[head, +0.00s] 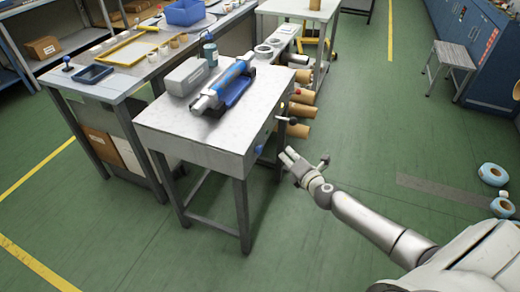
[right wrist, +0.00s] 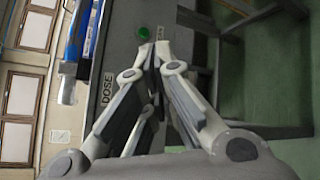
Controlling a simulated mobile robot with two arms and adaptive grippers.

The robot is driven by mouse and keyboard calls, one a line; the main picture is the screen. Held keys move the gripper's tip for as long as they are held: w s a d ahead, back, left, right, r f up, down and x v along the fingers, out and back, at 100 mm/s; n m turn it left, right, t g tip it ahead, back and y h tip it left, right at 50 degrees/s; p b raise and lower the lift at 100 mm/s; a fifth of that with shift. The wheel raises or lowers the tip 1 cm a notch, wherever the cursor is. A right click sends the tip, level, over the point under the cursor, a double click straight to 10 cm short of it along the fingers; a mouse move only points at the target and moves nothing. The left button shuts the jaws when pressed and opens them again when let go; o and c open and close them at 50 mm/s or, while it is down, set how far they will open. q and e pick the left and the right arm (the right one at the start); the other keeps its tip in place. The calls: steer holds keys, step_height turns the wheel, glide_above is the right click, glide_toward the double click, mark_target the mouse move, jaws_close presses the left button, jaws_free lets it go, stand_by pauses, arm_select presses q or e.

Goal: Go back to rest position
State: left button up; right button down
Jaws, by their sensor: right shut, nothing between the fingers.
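My right gripper (head: 291,158) is at the right side of the small metal table, just off its front right corner, with the arm coming in from the lower right. In the right wrist view, its fingers (right wrist: 153,50) are closed together and empty. Their tips appear close to a green button (right wrist: 143,33) on the grey panel marked "DOSE" (right wrist: 107,88); I cannot tell whether they touch it. The blue and silver roller device (head: 228,87) lies on the metal table (head: 170,118), and part of it shows in the wrist view (right wrist: 80,45). My left gripper is not visible.
A black lever (head: 287,120) and a blue knob (head: 259,149) stick out from the table's side near my gripper. A workbench (head: 115,85) stands at left. Brown rolls (head: 300,110) lie behind. Blue tape rolls (head: 493,174) lie at right. Green floor is open in front.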

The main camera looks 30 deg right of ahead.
steer(key=s+a+f+m+g+h+p, duration=0.1)
steer(key=s+f+m+g, duration=0.4)
steer(key=s+f, duration=0.8)
steer(key=s+a+f+m+g+p, duration=0.1)
steer(key=s+a+f+m+g, duration=0.15)
steer(key=s+f+m, duration=0.95)
steer(key=s+a+f+m+g, duration=0.1)
steer(key=s+a+f, duration=0.3)
steer(key=s, duration=0.4)
steer(key=s+a+f+m+g+y, duration=0.1)
steer(key=s+a+f+g, duration=0.2)
steer(key=s+f, duration=0.3)
steer(key=s+a+f+m+g+y+p, duration=0.1)
steer(key=s+a+f, duration=0.4)
steer(key=s, duration=0.7)
steer(key=shift+s+m+g, duration=0.15)
steer(key=shift+m+g, duration=0.45)
steer(key=shift+g, duration=0.35)
